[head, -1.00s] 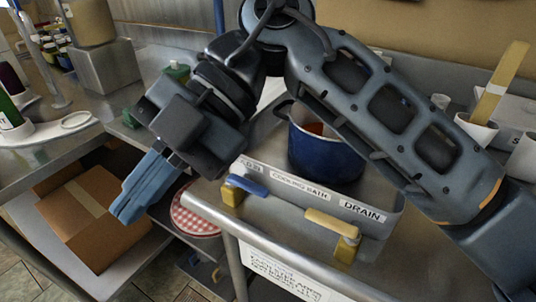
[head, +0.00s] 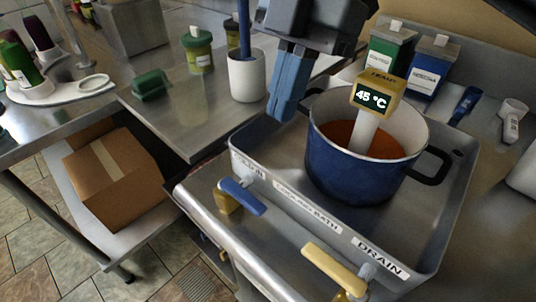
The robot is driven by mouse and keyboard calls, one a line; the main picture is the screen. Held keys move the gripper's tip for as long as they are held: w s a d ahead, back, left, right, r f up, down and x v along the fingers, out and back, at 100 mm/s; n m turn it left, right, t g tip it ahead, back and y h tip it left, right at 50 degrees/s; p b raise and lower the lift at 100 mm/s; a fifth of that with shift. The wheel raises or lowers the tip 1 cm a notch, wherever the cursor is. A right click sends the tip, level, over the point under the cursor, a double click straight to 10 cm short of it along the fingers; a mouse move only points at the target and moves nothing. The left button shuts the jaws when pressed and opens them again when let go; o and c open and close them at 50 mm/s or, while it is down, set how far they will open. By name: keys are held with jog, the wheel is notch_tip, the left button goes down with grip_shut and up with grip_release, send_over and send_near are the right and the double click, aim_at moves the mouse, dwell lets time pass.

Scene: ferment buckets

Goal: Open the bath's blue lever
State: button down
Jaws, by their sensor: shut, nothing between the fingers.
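The cooling bath (head: 436,228) is a shallow metal tray on the steel counter. Its blue lever (head: 242,196) sits on a brass valve (head: 228,203) at the front left, under a partly readable label ending in "IN". A yellow lever (head: 333,268) is at the front right by the DRAIN label. A blue pot (head: 345,172) with orange-brown liquid stands in the bath. My gripper (head: 284,112) is shut and empty, pointing down beside the pot's left rim, above and behind the blue lever and apart from it.
A thermometer (head: 377,97) reading 45 °C stands in the pot. Green (head: 390,48) and blue (head: 434,66) boxes stand behind. A cardboard box (head: 113,172) is on the lower shelf.

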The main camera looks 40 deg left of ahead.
aim_at(263, 169)
jog(key=x, duration=1)
